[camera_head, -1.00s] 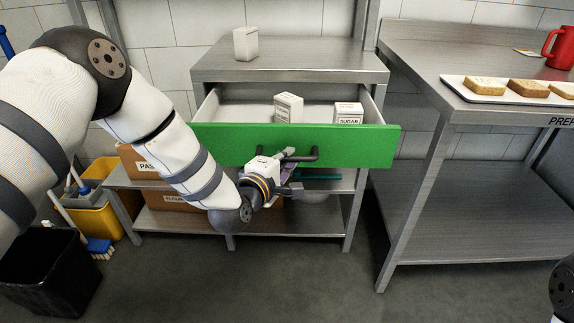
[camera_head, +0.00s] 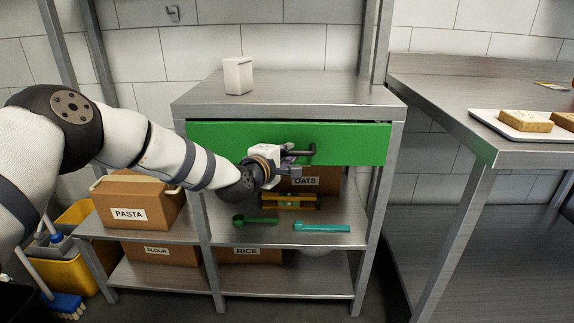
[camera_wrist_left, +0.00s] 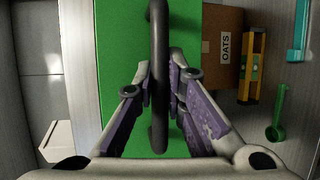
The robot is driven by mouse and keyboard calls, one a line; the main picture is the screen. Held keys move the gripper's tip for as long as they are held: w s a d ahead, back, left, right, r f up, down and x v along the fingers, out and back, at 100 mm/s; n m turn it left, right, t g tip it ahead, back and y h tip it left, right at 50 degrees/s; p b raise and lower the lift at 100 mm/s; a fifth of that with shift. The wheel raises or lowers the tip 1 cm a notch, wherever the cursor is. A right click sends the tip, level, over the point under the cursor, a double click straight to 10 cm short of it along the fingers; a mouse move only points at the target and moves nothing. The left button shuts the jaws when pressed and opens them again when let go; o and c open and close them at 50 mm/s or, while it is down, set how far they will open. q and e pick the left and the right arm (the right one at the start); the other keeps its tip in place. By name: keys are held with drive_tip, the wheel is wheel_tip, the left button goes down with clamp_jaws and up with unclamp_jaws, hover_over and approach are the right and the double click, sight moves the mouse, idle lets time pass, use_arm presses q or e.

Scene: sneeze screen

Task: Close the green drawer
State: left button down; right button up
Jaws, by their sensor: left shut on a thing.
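The green drawer (camera_head: 350,142) sits under the top of the steel cabinet in the head view, its front near the cabinet's front frame and its inside hidden. Its dark bar handle (camera_head: 311,152) shows at the middle of the front. My left gripper (camera_head: 292,161) is at this handle. In the left wrist view the handle (camera_wrist_left: 158,40) runs between the fingers of my left gripper (camera_wrist_left: 161,95), with the green front (camera_wrist_left: 120,50) behind. The fingers are shut on the handle. My right gripper is not in view.
A white box (camera_head: 238,76) stands on the cabinet top (camera_head: 310,95). Below the drawer, a shelf (camera_head: 270,237) holds an oats box, a yellow level (camera_head: 290,202), a green scoop (camera_head: 255,220) and a teal utensil (camera_head: 322,226). A steel table (camera_head: 440,115) with a bread tray stands right.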

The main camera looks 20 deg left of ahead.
use_arm(q)
drive_tip(key=shift+w+a, duration=0.25)
drive_tip(key=shift+w, duration=0.5)
drive_tip(key=c, duration=1.6)
unclamp_jaws()
drive_tip(key=shift+s, duration=0.15)
drive_tip(key=shift+c, duration=0.2)
drive_tip(key=shift+s, duration=0.1)
drive_tip(key=v, duration=1.1)
drive_tip(key=shift+s, duration=0.4)
